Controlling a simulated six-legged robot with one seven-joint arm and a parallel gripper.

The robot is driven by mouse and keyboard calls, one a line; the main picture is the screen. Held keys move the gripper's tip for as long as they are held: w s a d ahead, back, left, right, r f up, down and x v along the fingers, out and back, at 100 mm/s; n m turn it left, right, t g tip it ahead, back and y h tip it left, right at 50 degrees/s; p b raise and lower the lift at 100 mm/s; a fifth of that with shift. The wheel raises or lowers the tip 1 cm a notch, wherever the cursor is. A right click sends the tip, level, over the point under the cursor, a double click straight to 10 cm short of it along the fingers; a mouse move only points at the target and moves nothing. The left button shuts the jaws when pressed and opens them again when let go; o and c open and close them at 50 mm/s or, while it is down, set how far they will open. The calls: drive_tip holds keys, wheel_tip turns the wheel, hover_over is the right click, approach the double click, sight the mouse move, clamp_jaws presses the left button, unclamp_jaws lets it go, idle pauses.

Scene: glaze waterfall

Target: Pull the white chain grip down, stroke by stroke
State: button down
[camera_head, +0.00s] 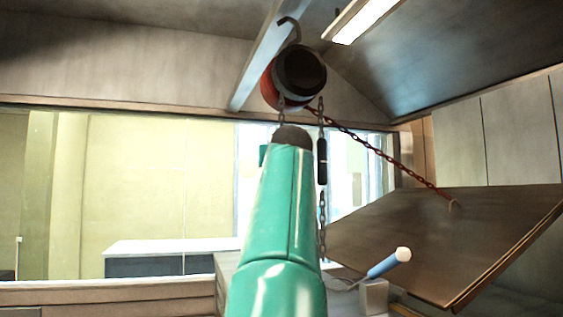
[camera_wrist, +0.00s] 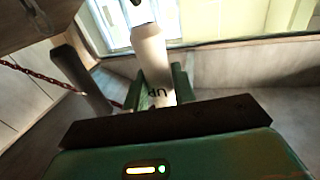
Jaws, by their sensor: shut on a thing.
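The white grip (camera_wrist: 149,52), with dark "UP" lettering near its lower end, stands between the green fingers of my gripper (camera_wrist: 159,90) in the wrist view. My gripper is shut on it. In the head view my green arm hides the white grip and most of the gripper. The chain hoist (camera_head: 299,74), dark in front with a red body, hangs from a hook at the top. A chain (camera_head: 282,113) drops from its left side behind my arm. A black grip (camera_head: 322,161) hangs on the right chain, just right of my arm.
A rusty chain (camera_head: 372,148) runs from the hoist to a large tilted brown panel (camera_head: 450,235) at right. A diagonal beam (camera_head: 265,55) is overhead. A wide window is behind.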

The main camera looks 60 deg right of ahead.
drive_tip(key=shift+w+d+f, duration=0.1)
drive_tip(key=shift+f, duration=0.05)
wheel_tip(320, 180, down, 17)
drive_tip(key=shift+f, duration=0.15)
idle(1.2)
wheel_tip(320, 180, up, 17)
drive_tip(key=shift+r, duration=0.15)
idle(0.6)
